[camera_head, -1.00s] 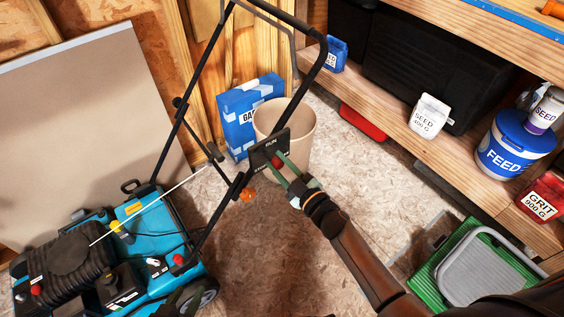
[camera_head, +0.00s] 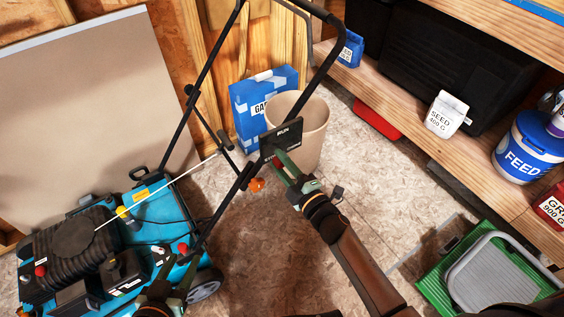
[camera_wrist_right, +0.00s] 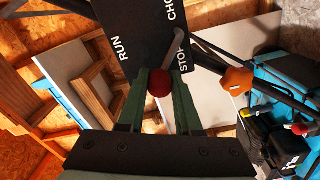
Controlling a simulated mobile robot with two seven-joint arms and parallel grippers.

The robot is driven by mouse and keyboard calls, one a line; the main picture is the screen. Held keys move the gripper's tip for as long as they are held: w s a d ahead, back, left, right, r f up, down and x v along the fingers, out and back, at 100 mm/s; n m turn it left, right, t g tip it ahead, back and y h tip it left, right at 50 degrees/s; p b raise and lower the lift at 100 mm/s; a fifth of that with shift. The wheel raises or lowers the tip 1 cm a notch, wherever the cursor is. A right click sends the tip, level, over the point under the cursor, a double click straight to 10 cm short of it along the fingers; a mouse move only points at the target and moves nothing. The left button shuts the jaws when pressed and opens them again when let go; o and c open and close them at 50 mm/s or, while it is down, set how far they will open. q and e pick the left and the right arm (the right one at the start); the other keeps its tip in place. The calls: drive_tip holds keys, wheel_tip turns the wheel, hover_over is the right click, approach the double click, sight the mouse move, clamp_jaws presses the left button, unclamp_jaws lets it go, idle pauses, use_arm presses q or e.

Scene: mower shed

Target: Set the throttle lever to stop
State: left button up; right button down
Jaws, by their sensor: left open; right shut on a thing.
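The throttle plate (camera_head: 284,137) is a dark panel on the mower's handlebar (camera_head: 318,82). In the right wrist view the plate (camera_wrist_right: 148,35) carries the words RUN, STOP and a partly cut-off CHO. My right gripper (camera_wrist_right: 160,80) is shut on the lever's red knob (camera_wrist_right: 159,83), which sits nearer STOP than RUN. My left gripper (camera_head: 164,278) is open and empty, low in front of the blue mower (camera_head: 150,215).
An orange knob (camera_head: 256,184) sits on the handle's lower joint. A beige bin (camera_head: 312,130) and blue box (camera_head: 250,110) stand behind the handle. A wooden shelf (camera_head: 480,165) with jars and a green crate (camera_head: 440,285) are at right. The middle floor is open.

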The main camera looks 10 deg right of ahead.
use_arm(q)
drive_tip(key=shift+w+r, duration=0.1)
drive_tip(key=shift+r, duration=0.15)
use_arm(e)
drive_tip(key=c, duration=0.6)
unclamp_jaws()
drive_tip(key=shift+s+d, duration=0.1)
drive_tip(key=shift+s, duration=0.15)
use_arm(q)
drive_tip(key=s+f+g+p, duration=0.1)
drive_tip(key=s+f+g, duration=0.1)
drive_tip(key=s+f, duration=0.2)
drive_tip(key=shift+d+f+n+g, duration=0.2)
drive_tip(key=shift+f+n+g, duration=0.1)
drive_tip(key=shift+f, duration=0.1)
use_arm(e)
drive_tip(key=v, duration=1.2)
